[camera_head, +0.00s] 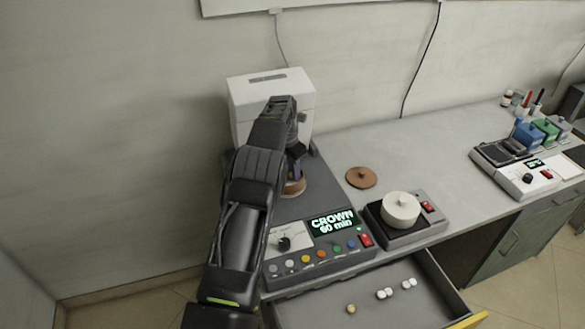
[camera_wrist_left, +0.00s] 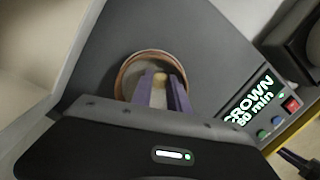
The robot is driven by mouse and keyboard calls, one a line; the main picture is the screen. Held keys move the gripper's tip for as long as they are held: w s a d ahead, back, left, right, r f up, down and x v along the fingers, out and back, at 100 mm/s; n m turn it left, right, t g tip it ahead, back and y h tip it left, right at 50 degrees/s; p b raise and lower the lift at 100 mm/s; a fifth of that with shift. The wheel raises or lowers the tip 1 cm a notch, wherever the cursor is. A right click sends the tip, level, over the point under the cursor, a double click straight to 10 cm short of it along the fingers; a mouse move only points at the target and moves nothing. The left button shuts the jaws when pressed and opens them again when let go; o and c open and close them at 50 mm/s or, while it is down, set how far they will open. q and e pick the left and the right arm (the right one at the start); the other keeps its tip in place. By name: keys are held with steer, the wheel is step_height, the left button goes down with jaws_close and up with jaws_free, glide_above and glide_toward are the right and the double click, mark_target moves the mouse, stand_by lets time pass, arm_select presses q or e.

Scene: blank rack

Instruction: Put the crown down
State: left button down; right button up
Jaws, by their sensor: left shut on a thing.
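My left gripper (camera_head: 293,170) reaches down over the dark machine with the lit "CROWN 60 min" display (camera_head: 333,222). In the left wrist view its two purple fingers (camera_wrist_left: 161,92) are shut on a small pale yellowish piece, the crown (camera_wrist_left: 159,77). The crown is inside the outline of a round brown-rimmed dish (camera_wrist_left: 123,78) on the machine's top. The dish also shows in the head view (camera_head: 295,190), partly behind the gripper. I cannot tell whether the crown touches the dish floor. My right gripper is not clearly seen.
A white box-shaped unit (camera_head: 270,88) stands behind the gripper. A brown lid (camera_head: 361,177) and a device with a round white pot (camera_head: 401,208) are to the right. An open drawer (camera_head: 400,268) holds several small pieces. A dark shape in the wrist view's lower right is unclear.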

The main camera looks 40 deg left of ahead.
arm_select(q)
steer(key=shift+f, duration=0.2)
steer(key=c, duration=1.6)
jaws_free()
steer(key=shift+o, duration=0.2)
steer(key=shift+r, duration=0.1)
steer(key=shift+r, duration=0.4)
step_height(320, 180, up, 11)
steer(key=s+b, duration=0.1)
steer(key=b, duration=0.1)
steer(key=shift+s+a+r, duration=0.15)
steer(key=shift+s+a, duration=0.05)
steer(key=shift+s, duration=0.2)
